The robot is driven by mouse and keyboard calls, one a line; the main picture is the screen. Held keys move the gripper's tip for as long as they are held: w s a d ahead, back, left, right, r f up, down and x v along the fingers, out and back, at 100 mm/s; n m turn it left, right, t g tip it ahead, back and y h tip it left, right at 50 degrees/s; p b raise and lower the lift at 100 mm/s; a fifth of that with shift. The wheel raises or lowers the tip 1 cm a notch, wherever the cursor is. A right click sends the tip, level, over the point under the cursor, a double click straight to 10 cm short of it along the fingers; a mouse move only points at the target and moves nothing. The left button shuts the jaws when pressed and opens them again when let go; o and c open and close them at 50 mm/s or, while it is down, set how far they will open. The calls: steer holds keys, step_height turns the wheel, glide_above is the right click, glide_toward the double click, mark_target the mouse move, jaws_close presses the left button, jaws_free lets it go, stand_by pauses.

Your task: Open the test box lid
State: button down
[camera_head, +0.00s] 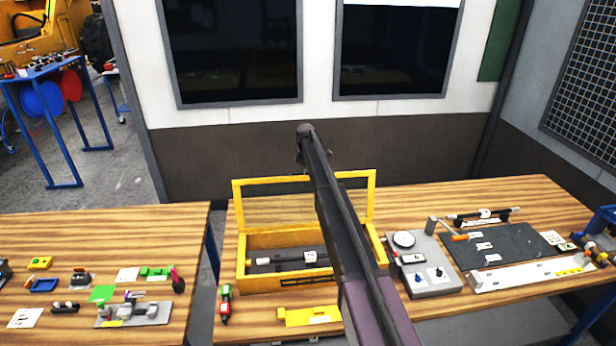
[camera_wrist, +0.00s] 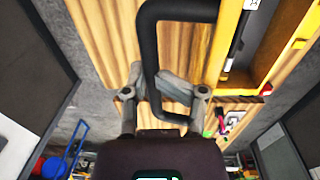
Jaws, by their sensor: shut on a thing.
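The yellow test box (camera_head: 262,284) stands on the wooden bench in the head view, with dark and pale parts inside. Its yellow-framed lid (camera_head: 262,181), with a see-through panel, is raised and stands roughly upright at the back. My arm crosses in front of the lid and the box's right part. In the wrist view my gripper (camera_wrist: 166,88) is shut on a black handle (camera_wrist: 149,45), a bent bar passing between its fingers. The handle's joint to the lid is not clear. Yellow edges of the box (camera_wrist: 222,42) show at the upper right there.
A grey gauge unit (camera_head: 428,268) stands just right of the box. A dark mat (camera_head: 500,246) with small parts lies farther right. A red and green bottle-like item (camera_head: 225,304) and a yellow piece (camera_head: 308,317) lie in front. A left bench (camera_head: 60,234) holds small items.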

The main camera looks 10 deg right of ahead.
steer(key=shift+w+r, duration=0.1)
steer(key=shift+w, duration=0.05)
steer(key=c, duration=0.7)
jaws_free()
steer(key=shift+o, duration=0.2)
steer(key=shift+w, duration=0.15)
steer(key=shift+w, duration=0.1)
